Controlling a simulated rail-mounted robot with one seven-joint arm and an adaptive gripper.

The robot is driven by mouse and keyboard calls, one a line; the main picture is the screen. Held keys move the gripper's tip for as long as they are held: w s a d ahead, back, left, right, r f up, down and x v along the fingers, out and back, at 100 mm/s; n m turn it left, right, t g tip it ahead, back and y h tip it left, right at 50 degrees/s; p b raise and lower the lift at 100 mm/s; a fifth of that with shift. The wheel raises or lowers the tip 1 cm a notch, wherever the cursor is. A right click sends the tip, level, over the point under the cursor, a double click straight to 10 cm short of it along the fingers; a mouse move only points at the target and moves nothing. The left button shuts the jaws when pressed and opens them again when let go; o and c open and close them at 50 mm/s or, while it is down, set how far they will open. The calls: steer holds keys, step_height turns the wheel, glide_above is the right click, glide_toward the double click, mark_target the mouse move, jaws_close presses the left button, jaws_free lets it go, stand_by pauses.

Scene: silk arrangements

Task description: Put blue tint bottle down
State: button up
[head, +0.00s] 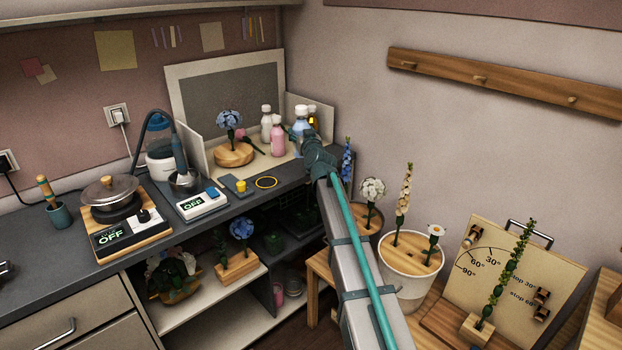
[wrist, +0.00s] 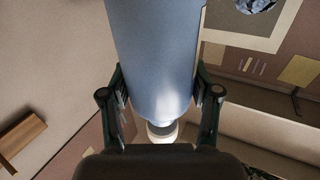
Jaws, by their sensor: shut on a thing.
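The blue tint bottle (head: 301,126) is upright with a white cap in the head view, at the right end of the backed display area on the counter. My gripper (head: 298,139) is at the bottle, with my arm reaching in from the lower right. In the wrist view the pale blue bottle (wrist: 155,60) fills the space between the two fingers of my gripper (wrist: 160,95), which is shut on it.
A pink bottle (head: 278,138) and a white bottle (head: 266,124) stand just left of it. A partly hidden bottle with a yellow patch (head: 312,121) is close on the right. A wooden disc (head: 234,155) with a blue flower stands farther left.

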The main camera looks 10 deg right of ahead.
steer(key=shift+w+d+b, duration=0.3)
steer(key=shift+w+d, duration=0.05)
steer(key=shift+d, duration=0.2)
steer(key=shift+w+d+f+b, duration=0.1)
steer(key=shift+w+f+b, duration=0.85)
steer(key=shift+w+f, duration=2.4)
steer(key=shift+w+d+f+b, duration=0.1)
steer(key=shift+w+f+b, duration=0.85)
steer(key=shift+w+f, duration=2.35)
steer(key=shift+w, duration=0.25)
steer(key=o, duration=1.4)
steer(key=shift+r, duration=0.1)
steer(key=shift+o, duration=0.2)
